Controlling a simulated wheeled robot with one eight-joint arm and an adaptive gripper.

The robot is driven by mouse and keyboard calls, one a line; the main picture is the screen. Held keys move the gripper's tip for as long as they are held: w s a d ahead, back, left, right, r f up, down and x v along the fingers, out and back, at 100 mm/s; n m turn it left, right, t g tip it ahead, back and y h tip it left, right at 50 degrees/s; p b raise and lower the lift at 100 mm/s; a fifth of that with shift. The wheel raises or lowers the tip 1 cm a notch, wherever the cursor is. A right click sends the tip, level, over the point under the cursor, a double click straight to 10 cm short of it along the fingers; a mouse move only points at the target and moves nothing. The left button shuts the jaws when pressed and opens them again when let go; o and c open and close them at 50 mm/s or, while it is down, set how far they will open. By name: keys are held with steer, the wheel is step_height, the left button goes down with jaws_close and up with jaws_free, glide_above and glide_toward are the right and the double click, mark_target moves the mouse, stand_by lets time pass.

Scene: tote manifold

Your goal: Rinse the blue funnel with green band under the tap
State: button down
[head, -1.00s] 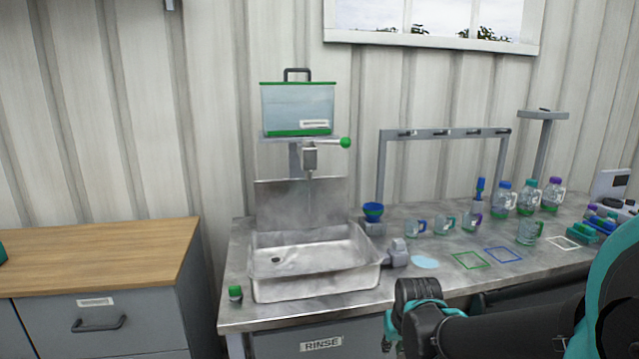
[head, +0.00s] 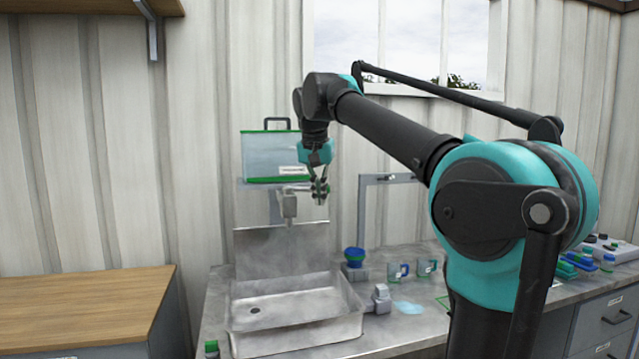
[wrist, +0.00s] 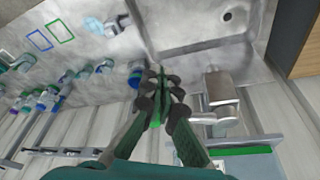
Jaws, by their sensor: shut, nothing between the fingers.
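The blue funnel with a green band (head: 354,256) stands on a small grey block right of the sink. Its blue rim shows left of my fingers in the wrist view (wrist: 134,76). The grey tap (head: 289,205) hangs over the sink (head: 300,336), below a clear tank with green edges. My gripper (head: 320,202) is up beside the tap, just right of it, apart from the funnel.
The tank (head: 272,156) sits on a shelf behind my gripper. A grey rack (head: 362,215) and mugs (head: 398,271) stand right of the funnel. A small green-capped item (head: 211,347) is at the sink's left. The sink basin looks empty.

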mark_target(306, 189)
steer(key=s+a+r+m, duration=0.1)
steer(key=s+r, duration=0.1)
steer(key=r, duration=0.4)
steer(key=s+a+r, duration=0.1)
steer(key=a+r, duration=0.1)
steer(key=r, duration=0.5)
steer(key=w+d+f, duration=0.3)
steer(key=w+f, duration=0.3)
steer(key=f, duration=0.4)
steer(key=shift+w+d, duration=0.1)
steer(key=shift+w, duration=0.05)
steer(key=w+n, duration=0.1)
steer(key=w+d+n, duration=0.1)
steer(key=w, duration=0.1)
